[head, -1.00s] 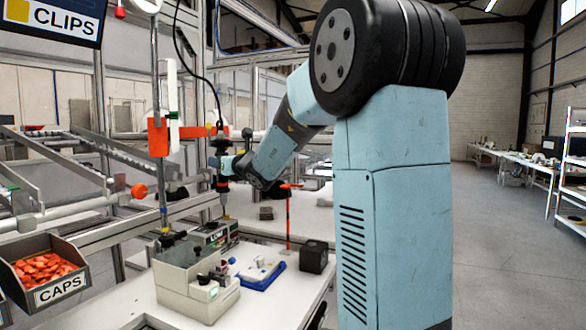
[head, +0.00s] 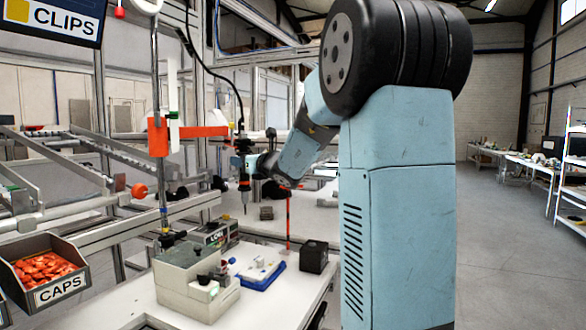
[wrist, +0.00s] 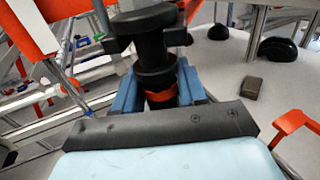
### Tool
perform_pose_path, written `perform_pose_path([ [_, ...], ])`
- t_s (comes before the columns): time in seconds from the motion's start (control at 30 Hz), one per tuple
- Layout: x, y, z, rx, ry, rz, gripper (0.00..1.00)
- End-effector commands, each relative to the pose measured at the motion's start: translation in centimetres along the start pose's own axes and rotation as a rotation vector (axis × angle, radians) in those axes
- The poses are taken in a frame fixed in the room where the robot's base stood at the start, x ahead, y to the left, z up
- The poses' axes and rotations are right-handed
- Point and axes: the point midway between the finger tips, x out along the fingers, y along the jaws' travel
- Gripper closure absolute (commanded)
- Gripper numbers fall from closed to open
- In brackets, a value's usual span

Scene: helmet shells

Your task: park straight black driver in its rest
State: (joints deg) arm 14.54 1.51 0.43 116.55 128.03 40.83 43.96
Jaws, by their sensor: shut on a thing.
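The straight black driver (head: 242,163) hangs upright, bit down, above the bench, with a dark cable rising from its top. My gripper (head: 249,168) is shut on its body from the right. In the wrist view the driver (wrist: 152,48) stands between the blue fingers of my gripper (wrist: 160,88), with an orange band low on its body. The bit is hidden there, but the head view shows it clear of the bench. I cannot tell for sure which fixture is the driver's rest. An orange bracket (head: 200,131) on an upright post is behind and left of the driver.
A thin red post (head: 288,222) with an orange top (wrist: 296,122) stands to the right of the driver. A small brown block (head: 266,213) lies behind.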

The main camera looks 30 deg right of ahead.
Motion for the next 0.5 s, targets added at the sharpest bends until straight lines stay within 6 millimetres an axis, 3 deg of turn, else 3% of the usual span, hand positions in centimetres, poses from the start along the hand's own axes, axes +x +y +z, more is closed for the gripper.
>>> perform_pose_path([
  [0.17, -0.1, -0.3, 0.0, 0.0, 0.0, -0.001, 1.0],
  [0.5, -1.5, -3.0, 0.0, 0.0, 0.0, -0.001, 1.0],
])
